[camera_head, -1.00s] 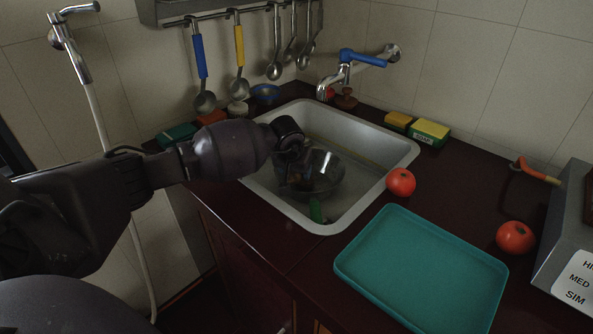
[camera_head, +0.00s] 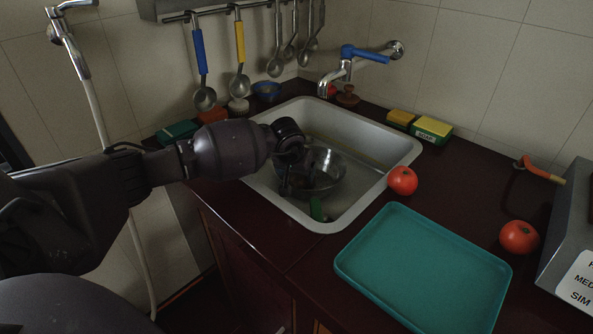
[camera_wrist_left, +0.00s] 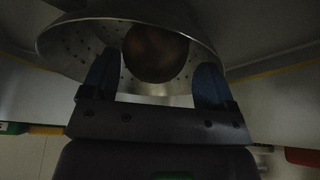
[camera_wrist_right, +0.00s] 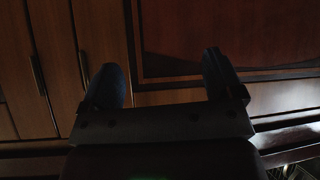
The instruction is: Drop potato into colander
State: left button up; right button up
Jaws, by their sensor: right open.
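The metal colander (camera_head: 328,172) sits in the sink (camera_head: 352,212). In the left wrist view the perforated colander (camera_wrist_left: 85,42) fills the top, with the round brown potato (camera_wrist_left: 155,52) against its inside. My left gripper (camera_head: 287,186) reaches down into the colander. Its two blue fingers (camera_wrist_left: 154,80) are wide apart, with the potato just beyond and between the tips. I see no clear grip on it. In the head view the potato is hard to make out behind the gripper. My right gripper (camera_wrist_right: 168,75) is open and empty before wooden cabinet fronts.
A green vegetable (camera_head: 317,209) lies in the sink near the colander. A tomato (camera_head: 402,180) is by the sink's right rim, another (camera_head: 518,236) farther right. A teal tray (camera_head: 425,270) lies on the counter. The faucet (camera_head: 350,66) hangs over the sink's back.

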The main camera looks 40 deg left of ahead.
pick_arm(q)
jog(key=shift+o, duration=0.4)
jog(key=shift+r, duration=0.1)
jog(key=shift+r, duration=0.3)
jog(key=p+v, duration=0.3)
jog(key=v, duration=0.9)
jog(key=shift+r, duration=0.2)
